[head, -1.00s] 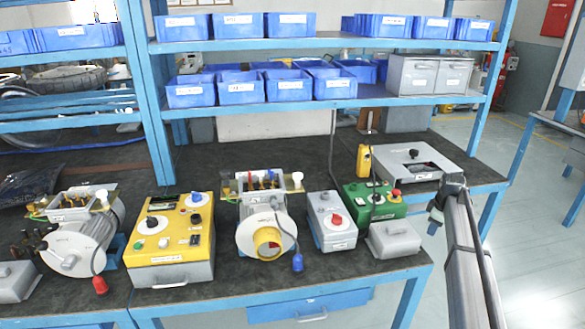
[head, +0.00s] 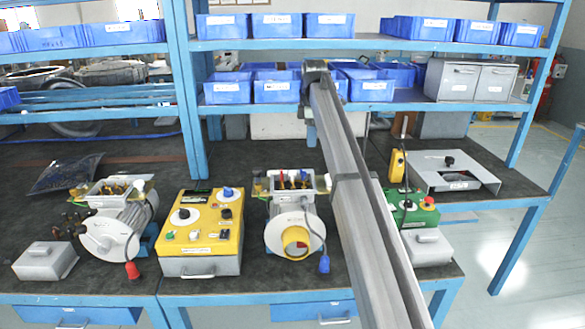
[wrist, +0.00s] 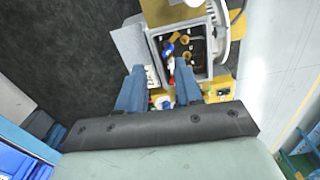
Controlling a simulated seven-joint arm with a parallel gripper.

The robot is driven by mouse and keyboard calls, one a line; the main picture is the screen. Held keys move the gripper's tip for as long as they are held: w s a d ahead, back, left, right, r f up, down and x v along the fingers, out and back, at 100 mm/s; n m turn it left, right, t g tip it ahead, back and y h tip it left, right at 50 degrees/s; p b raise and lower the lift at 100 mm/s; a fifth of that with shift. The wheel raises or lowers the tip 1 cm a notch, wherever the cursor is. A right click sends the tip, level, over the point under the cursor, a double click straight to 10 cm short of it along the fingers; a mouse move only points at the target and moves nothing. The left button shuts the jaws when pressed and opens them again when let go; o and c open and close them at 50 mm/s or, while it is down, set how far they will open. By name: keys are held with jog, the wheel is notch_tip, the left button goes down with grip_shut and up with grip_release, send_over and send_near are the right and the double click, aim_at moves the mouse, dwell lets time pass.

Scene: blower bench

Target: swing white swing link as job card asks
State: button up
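The middle blower motor (head: 293,232) has an open terminal box (head: 292,186) on top, with small red and blue parts upright in it. The open box also shows in the wrist view (wrist: 186,45), with brass terminals and blue, red and white parts. I cannot tell which of these is the white swing link. My gripper (head: 310,140) points down above and behind the box. In the wrist view its two blue fingers (wrist: 160,88) are apart, with part of the box seen between them. Nothing is visibly held. No readable job card shows.
A yellow control box (head: 201,235) stands to the left, and another motor (head: 118,225) is beyond it. A green box (head: 415,208) and a grey cover (head: 427,247) are to the right, partly behind my arm. Shelves with blue bins (head: 276,92) are behind.

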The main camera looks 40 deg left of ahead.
notch_tip(320, 180, up, 3)
send_over(292, 176)
jog(key=shift+n, duration=0.4)
jog(key=f, duration=1.4)
jog(key=shift+w+a, duration=0.1)
jog(key=shift+w, duration=0.1)
grip_shut()
